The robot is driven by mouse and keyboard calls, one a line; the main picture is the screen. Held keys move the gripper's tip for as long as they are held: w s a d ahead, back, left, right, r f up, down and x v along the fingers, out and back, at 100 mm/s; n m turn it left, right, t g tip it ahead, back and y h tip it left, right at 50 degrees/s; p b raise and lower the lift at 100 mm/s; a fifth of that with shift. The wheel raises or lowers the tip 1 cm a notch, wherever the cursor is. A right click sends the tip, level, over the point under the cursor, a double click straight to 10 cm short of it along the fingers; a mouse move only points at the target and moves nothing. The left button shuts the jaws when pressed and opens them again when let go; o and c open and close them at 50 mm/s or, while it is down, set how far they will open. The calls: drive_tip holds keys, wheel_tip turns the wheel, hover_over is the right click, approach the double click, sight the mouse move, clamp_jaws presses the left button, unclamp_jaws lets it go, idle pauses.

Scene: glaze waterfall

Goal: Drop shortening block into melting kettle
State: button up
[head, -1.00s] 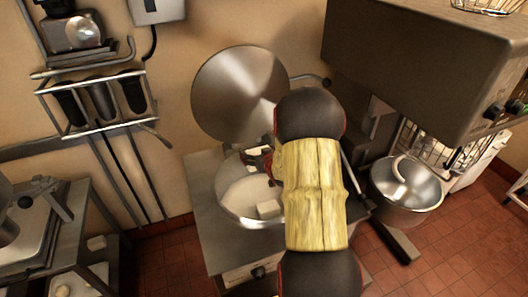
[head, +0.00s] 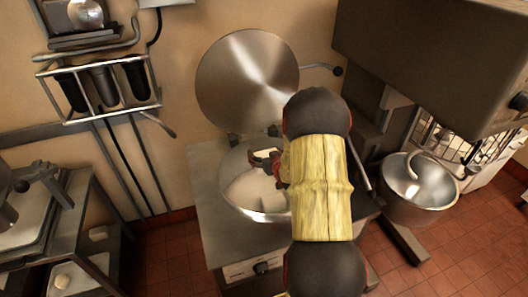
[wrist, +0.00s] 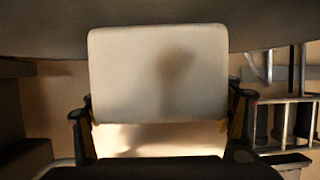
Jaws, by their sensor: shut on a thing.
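The melting kettle (head: 264,217) is a round metal bowl set in a steel cabinet, with pale material (head: 252,191) inside. Its round steel lid (head: 246,80) stands open behind it. My gripper (head: 268,163) is over the kettle opening, in front of the lid, and my arm hides the kettle's right side. In the wrist view, the off-white shortening block (wrist: 158,75) fills the middle, between the two fingers (wrist: 160,122). My gripper is shut on it. In the head view the block is hard to tell from the pale kettle contents.
A mixer with a steel bowl (head: 418,190) stands close on the right. A rack of dark cylinders (head: 103,90) is on the wall at left. A steel table (head: 70,225) stands at lower left. Red tiled floor shows between table and kettle.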

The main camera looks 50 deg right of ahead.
drive_tip(key=o, duration=1.8)
drive_tip(key=shift+f, duration=0.1)
drive_tip(key=shift+s, duration=0.15)
drive_tip(key=v, duration=1.1)
drive_tip(key=shift+s+a, duration=0.25)
drive_tip(key=shift+s, duration=0.1)
drive_tip(key=shift+w, duration=0.1)
